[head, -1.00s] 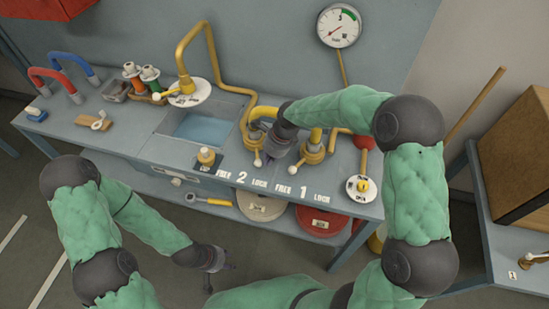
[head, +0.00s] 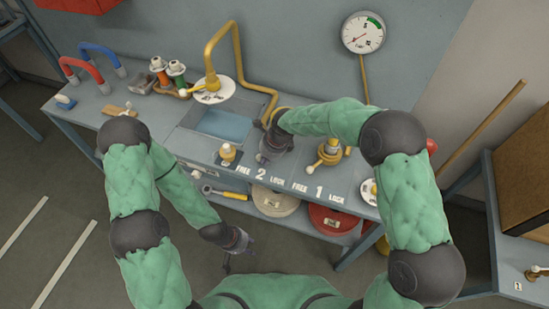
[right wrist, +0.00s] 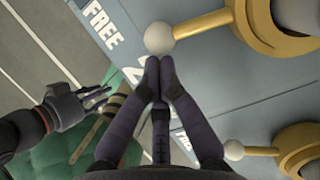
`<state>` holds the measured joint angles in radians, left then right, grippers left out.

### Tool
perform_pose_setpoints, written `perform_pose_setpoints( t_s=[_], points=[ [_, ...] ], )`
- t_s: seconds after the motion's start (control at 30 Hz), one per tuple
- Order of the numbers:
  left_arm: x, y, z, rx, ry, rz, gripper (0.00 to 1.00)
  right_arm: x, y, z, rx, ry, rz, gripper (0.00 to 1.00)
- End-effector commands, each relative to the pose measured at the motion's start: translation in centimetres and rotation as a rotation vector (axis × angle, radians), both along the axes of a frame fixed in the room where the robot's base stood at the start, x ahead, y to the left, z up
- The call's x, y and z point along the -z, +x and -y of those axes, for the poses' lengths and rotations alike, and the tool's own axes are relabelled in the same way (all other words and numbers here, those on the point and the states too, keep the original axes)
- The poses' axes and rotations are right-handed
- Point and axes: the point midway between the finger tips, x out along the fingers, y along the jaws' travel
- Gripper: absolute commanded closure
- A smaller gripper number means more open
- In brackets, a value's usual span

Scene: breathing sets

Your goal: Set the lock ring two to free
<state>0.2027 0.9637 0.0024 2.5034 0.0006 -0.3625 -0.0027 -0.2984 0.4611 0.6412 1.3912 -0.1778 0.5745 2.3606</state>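Lock ring two (right wrist: 285,22) is yellow, with an arm ending in a white knob (right wrist: 159,38). In the right wrist view the knob lies by the panel lettering FREE (right wrist: 101,25) and a partly covered 2. My right gripper (right wrist: 160,62) has its fingertips together right at the knob's edge; contact is unclear. In the head view my right gripper (head: 266,155) covers most of ring two, above the 2 label (head: 259,174). My left gripper (head: 240,256) hangs low in front of the bench, fingers apart and empty.
Lock ring one (head: 330,152) stands to the right, and its white knob (right wrist: 233,150) shows in the right wrist view. A small yellow fitting (head: 229,153) is left of ring two. A basin (head: 223,122) and gauge (head: 363,32) are behind.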

Motion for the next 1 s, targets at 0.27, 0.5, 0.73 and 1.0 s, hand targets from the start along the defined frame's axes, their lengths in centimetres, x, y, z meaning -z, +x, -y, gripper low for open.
perform_pose_setpoints(
  t_s=[0.27, 0.5, 0.73, 1.0],
  points=[
    [-0.4, 0.0, 0.0, 0.0, 0.0, 0.0, 0.6, 0.0, 0.5, -1.4, -0.001, 0.0, 0.0, 1.0],
    [-0.5, 0.0, 0.0, 0.0, 0.0, 0.0, 0.6, 0.0, 0.7, -1.8, -0.001, 0.0, 0.0, 1.0],
    [-0.5, 0.0, 0.0, 0.0, 0.0, 0.0, 0.6, 0.0, 0.7, -1.8, 0.0, 0.001, 0.0, 1.0],
    [-0.5, 0.0, 0.0, 0.0, 0.0, 0.0, 0.6, 0.0, 0.7, -1.7, 0.0, 0.001, 0.0, 1.0]
  ],
)
